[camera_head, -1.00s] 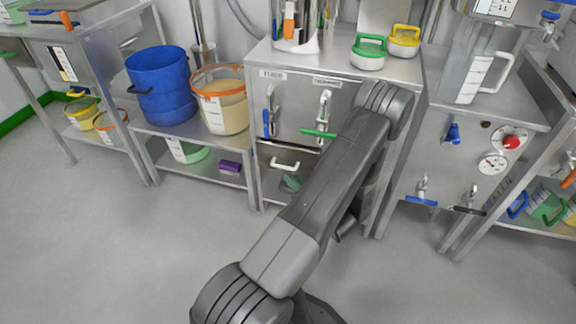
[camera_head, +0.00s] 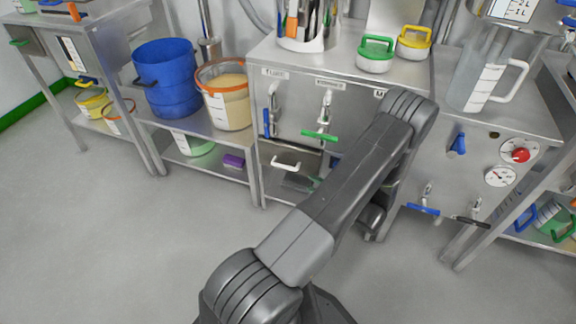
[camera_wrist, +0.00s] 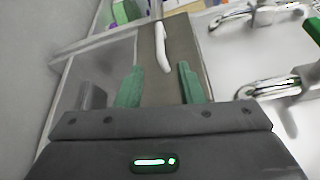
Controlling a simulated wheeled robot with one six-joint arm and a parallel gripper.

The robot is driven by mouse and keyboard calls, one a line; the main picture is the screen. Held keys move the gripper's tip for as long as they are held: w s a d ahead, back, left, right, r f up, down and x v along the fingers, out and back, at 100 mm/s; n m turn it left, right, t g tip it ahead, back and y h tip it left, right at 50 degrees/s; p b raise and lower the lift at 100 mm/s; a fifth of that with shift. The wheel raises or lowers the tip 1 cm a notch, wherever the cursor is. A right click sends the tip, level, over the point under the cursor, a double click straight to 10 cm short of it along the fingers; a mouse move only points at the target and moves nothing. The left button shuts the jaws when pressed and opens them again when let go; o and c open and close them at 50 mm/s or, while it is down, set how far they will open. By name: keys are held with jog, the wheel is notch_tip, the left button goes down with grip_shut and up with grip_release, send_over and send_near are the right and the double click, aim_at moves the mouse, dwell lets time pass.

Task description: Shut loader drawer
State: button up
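The loader drawer, with a white bar handle (camera_head: 286,163), is low in the middle steel cabinet (camera_head: 310,105) in the head view. A dark gap shows above its front, so it seems to stand partly out; how far is unclear. In the wrist view the white handle (camera_wrist: 162,47) lies ahead of my gripper (camera_wrist: 160,86), on a brown-grey face (camera_wrist: 178,62). The two green fingers are spread with nothing visible between them. They point toward the handle and seem apart from it. In the head view my arm covers the cabinet's right part and most of the gripper.
Above the drawer are a green-handled latch (camera_head: 320,136) and a blue-handled latch (camera_head: 267,122). A shelf at left holds a blue bucket (camera_head: 166,78) and a clear tub (camera_head: 226,95). The floor in front (camera_head: 110,240) is clear.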

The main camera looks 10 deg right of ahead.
aim_at(286, 167)
jog(key=b+x, duration=0.2)
jog(key=x, duration=1.1)
jog(key=shift+w+a, duration=0.15)
jog(key=shift+w, duration=0.2)
jog(key=shift+f, duration=0.1)
grip_shut()
